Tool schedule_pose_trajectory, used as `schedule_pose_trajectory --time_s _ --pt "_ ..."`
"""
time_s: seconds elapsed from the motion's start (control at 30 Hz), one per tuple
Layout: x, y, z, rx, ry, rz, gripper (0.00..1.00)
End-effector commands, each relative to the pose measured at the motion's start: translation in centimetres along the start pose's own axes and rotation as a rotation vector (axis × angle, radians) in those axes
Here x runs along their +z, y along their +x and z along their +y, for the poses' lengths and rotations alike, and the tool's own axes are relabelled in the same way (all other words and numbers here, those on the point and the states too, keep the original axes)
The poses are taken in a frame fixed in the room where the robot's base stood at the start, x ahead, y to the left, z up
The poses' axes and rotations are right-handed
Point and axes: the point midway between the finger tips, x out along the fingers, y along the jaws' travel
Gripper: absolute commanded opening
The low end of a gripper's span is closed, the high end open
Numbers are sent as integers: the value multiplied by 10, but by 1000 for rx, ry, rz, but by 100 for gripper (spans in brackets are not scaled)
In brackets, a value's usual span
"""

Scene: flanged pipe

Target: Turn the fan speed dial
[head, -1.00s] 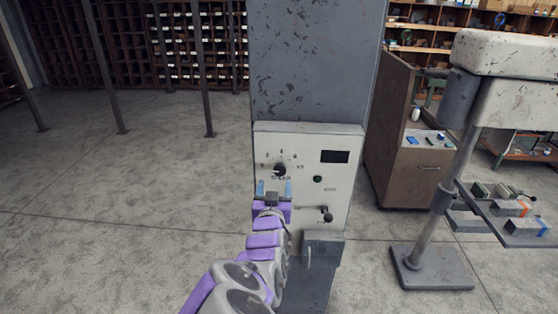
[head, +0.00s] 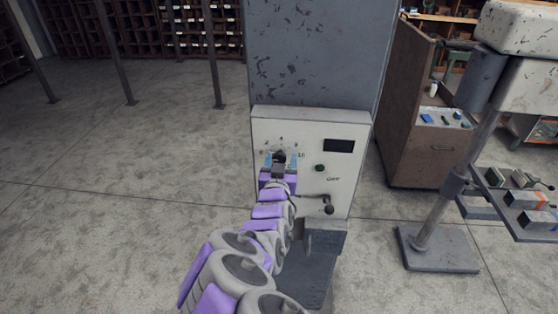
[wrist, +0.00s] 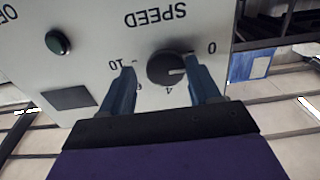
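The fan speed dial (wrist: 166,70) is a round black knob on a pale control panel (head: 349,172). In the wrist view the panel is upside down, with "SPEED" and numbers around the dial. Its white mark points right in that view, between the 0 and the 4. My gripper (wrist: 159,76) is open, with one blue finger on each side of the dial. There is a visible gap to the left finger; whether the right finger touches the dial I cannot tell. In the head view my gripper (head: 279,161) partly covers the dial.
The panel also carries a dark display (head: 339,146), a green button (head: 320,168) and a lever with a dark knob (head: 328,209). A drill-press-like stand (head: 440,248) and a brown cabinet (head: 413,150) stand to the right. The floor at left is open.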

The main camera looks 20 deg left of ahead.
Motion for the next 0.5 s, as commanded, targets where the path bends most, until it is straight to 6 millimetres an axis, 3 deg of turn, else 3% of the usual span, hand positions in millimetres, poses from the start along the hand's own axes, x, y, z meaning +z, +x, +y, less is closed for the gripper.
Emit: schedule_pose_trajectory --time_s 0.5 --pt "3 3 -8 -3 -5 -3 14"
